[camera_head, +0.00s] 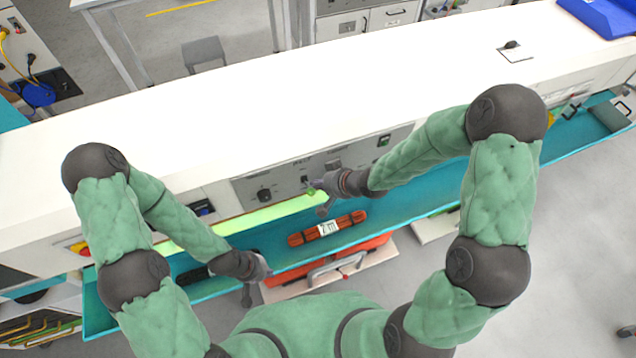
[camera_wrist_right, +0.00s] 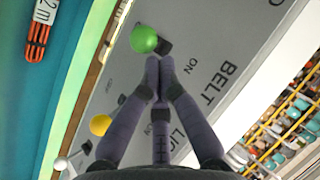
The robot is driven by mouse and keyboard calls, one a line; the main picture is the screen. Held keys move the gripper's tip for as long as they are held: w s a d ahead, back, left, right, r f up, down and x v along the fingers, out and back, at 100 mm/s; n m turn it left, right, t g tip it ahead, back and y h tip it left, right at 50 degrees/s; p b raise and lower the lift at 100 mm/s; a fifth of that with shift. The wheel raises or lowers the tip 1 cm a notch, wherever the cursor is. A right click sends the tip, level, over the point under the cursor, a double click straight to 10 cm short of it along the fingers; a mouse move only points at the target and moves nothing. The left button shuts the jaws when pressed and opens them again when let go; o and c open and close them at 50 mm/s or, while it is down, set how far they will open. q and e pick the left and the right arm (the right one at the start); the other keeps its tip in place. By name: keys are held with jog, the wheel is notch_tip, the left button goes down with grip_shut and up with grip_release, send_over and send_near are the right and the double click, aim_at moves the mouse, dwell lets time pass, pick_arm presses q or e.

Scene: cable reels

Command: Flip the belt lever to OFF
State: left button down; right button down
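The grey control panel (camera_head: 285,183) is on the front of the white machine. In the right wrist view, a green ball knob (camera_wrist_right: 144,39) on a short black mount (camera_wrist_right: 165,47) sits near the panel's ON and BELT lettering. My right gripper (camera_wrist_right: 158,64) has its fingertips together with nothing visible between them, just beside the green knob. I cannot tell whether they touch it. In the head view my right gripper (camera_head: 322,195) is in front of the panel and partly hides it. My left gripper (camera_head: 257,277) hangs low over the teal belt, and its finger opening is unclear.
A red bundle (camera_head: 305,236) with a "2 m" label lies on the teal belt (camera_head: 405,207). A red crate (camera_head: 290,272) stands below the belt. The white machine top (camera_head: 250,105) is mostly clear.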

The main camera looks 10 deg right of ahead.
notch_tip(320, 180, down, 6)
jog(key=s+n+t+y+b, duration=0.1)
jog(key=s+t+b, duration=0.2)
jog(key=b, duration=1.1)
jog(key=shift+d+r+t+y, duration=0.25)
jog(key=shift+d+t+y, duration=0.05)
jog(key=shift+t, duration=0.1)
jog(key=shift+r, duration=0.2)
jog(key=shift+r+p, duration=0.65)
